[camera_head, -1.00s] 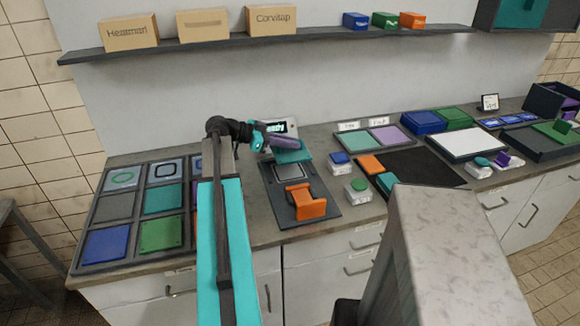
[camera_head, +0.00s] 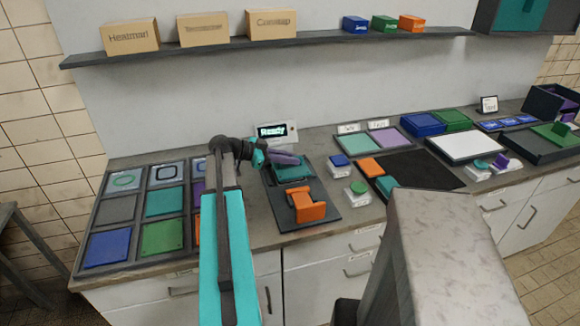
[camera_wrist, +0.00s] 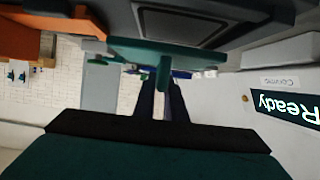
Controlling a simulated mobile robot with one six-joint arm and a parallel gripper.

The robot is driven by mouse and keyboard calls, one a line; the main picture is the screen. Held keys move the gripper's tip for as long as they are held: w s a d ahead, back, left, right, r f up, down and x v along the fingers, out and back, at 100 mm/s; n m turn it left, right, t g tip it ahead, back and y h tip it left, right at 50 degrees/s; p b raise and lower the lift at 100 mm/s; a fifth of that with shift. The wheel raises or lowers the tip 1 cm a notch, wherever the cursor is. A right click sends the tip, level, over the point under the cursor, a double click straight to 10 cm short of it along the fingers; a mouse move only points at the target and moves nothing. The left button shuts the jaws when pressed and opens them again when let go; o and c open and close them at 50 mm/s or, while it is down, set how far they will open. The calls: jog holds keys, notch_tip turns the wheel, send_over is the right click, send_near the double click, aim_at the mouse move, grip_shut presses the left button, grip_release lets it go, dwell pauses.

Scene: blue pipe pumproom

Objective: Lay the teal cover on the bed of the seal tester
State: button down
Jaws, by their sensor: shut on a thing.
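The seal tester has a dark base (camera_head: 322,220) with an orange clamp-like part (camera_head: 306,207) at its front and a screen reading "Ready" (camera_head: 272,131) behind. My gripper (camera_head: 286,161) is shut on the teal cover (camera_head: 292,173). The cover is over the tester's bed and hides most of it in the head view. In the wrist view, the cover (camera_wrist: 205,55) shows with its grip between my fingers (camera_wrist: 162,98). The grey-framed bed (camera_wrist: 190,24) shows beyond it. I cannot tell whether cover and bed touch.
A tray of coloured plates (camera_head: 110,275) lies left of the tester. Small blocks with blue (camera_head: 339,160) and green (camera_head: 358,188) tops stand close at its right, near a black mat (camera_head: 425,168). A shelf with boxes (camera_head: 270,24) runs above.

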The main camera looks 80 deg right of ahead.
aim_at(292, 166)
jog(key=shift+f+p, duration=0.4)
jog(key=shift+f, duration=1.2)
jog(key=shift+f, duration=0.1)
jog(key=c, duration=1.8)
grip_release()
jog(key=b+v, duration=0.3)
jog(key=v, duration=0.9)
jog(key=shift+b, duration=0.3)
